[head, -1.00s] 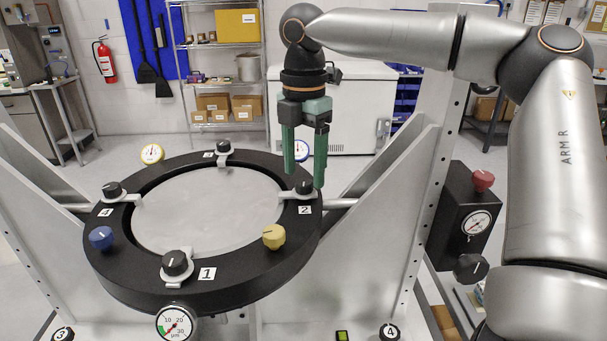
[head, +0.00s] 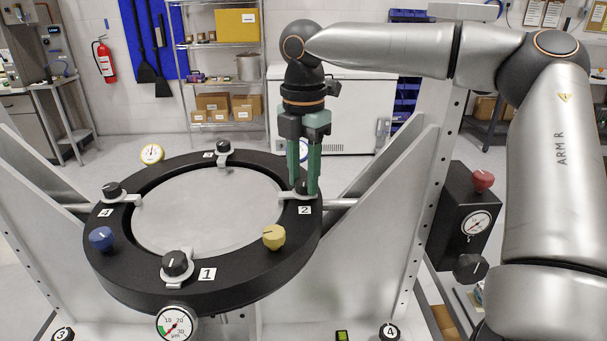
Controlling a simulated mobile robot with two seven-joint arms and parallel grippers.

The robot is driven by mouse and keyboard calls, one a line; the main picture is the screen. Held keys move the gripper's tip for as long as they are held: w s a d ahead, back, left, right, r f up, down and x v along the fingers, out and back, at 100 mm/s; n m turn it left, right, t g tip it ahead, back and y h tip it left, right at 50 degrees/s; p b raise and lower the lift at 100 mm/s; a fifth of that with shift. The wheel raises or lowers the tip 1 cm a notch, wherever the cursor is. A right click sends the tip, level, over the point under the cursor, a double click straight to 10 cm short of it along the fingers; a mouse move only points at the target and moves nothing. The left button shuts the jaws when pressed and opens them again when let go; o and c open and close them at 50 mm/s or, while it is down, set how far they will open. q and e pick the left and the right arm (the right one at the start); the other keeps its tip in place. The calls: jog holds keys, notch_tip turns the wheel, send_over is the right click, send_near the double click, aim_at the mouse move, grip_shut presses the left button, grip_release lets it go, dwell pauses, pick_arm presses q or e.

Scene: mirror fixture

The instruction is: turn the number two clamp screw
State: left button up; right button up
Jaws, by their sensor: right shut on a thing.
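The number two clamp screw (head: 304,185) is a black knob on the right side of the black ring, above the white "2" label (head: 304,210). My right gripper (head: 306,190), with green fingers, points straight down and is shut on this knob, one finger on each side. The fingers partly hide the knob. The ring (head: 140,272) holds a round grey mirror (head: 205,215). My left gripper is not in view.
Other black clamp knobs sit at label 1 (head: 175,263), at label 4 (head: 112,190) and at the back (head: 223,147). A yellow knob (head: 274,236) and a blue knob (head: 101,238) stand on the ring. A black box (head: 463,225) with a red knob and gauge is at the right.

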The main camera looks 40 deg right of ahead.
grip_shut()
jog(key=shift+m, duration=0.3)
jog(key=m, duration=1)
jog(key=shift+m, duration=0.3)
jog(key=m, duration=0.5)
jog(key=shift+w, duration=0.1)
jog(key=m, duration=0.6)
jog(key=shift+d, duration=0.1)
jog(key=o, duration=0.9)
grip_release()
